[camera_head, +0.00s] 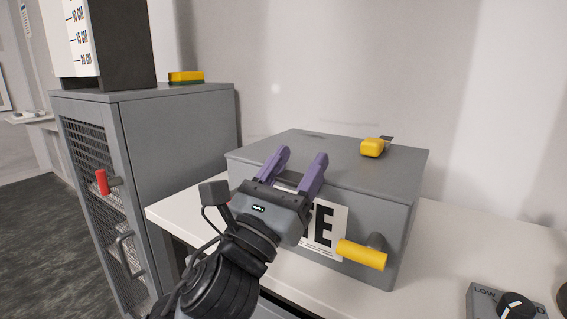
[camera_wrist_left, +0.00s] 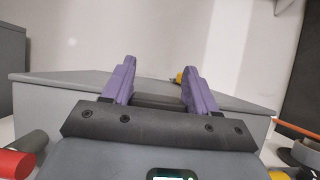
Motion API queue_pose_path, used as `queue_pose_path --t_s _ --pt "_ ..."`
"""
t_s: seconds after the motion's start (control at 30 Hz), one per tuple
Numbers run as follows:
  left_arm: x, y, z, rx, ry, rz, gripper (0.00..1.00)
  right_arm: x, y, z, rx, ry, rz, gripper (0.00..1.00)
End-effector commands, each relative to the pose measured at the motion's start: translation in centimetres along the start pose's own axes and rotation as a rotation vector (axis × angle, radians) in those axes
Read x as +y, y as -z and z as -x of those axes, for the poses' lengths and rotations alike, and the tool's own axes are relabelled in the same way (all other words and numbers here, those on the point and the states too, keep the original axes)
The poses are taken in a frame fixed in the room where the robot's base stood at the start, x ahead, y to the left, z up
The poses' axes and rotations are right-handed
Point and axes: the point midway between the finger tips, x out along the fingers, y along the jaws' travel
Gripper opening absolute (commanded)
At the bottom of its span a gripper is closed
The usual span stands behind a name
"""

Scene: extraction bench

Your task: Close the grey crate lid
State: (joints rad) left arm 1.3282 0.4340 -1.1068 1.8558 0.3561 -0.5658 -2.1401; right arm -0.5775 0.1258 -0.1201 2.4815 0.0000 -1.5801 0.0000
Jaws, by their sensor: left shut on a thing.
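The grey crate (camera_head: 395,225) stands on the white bench, with a white label reading "E" on its front. Its lid (camera_head: 335,150) lies flat or nearly flat over the top; I cannot tell if a thin gap is left. The lid also spans the wrist view (camera_wrist_left: 60,82). My left gripper (camera_head: 297,165) is at the lid's front edge, its purple fingers pointing over the top. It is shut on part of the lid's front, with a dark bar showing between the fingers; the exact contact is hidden. A yellow handle (camera_head: 362,255) sticks out of the crate's front right. My right gripper is not in view.
A yellow piece (camera_head: 372,147) sits on the lid's far right. A grey cabinet (camera_head: 180,140) with a mesh door and red knob (camera_head: 102,182) stands left, a yellow-green sponge (camera_head: 186,77) on top. A dial box (camera_head: 485,300) sits at the right.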

Motion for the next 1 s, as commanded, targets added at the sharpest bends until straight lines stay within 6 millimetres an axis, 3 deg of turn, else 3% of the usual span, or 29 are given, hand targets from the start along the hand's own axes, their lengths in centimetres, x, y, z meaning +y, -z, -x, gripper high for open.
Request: queue_pose_path --t_s 0.47,0.5,0.6,1.0 --pt "0.29 1.11 -0.03 -0.001 -0.007 -0.006 0.03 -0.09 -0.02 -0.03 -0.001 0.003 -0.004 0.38" --pt "0.31 1.15 -0.02 0.000 -0.007 -0.006 0.61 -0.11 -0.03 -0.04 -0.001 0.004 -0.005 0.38" --pt "0.29 1.20 -0.01 0.001 -0.007 -0.006 0.76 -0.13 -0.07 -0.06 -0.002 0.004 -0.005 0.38" --pt "-0.04 1.20 0.00 0.002 0.000 -0.006 0.79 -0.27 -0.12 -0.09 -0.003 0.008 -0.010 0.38"
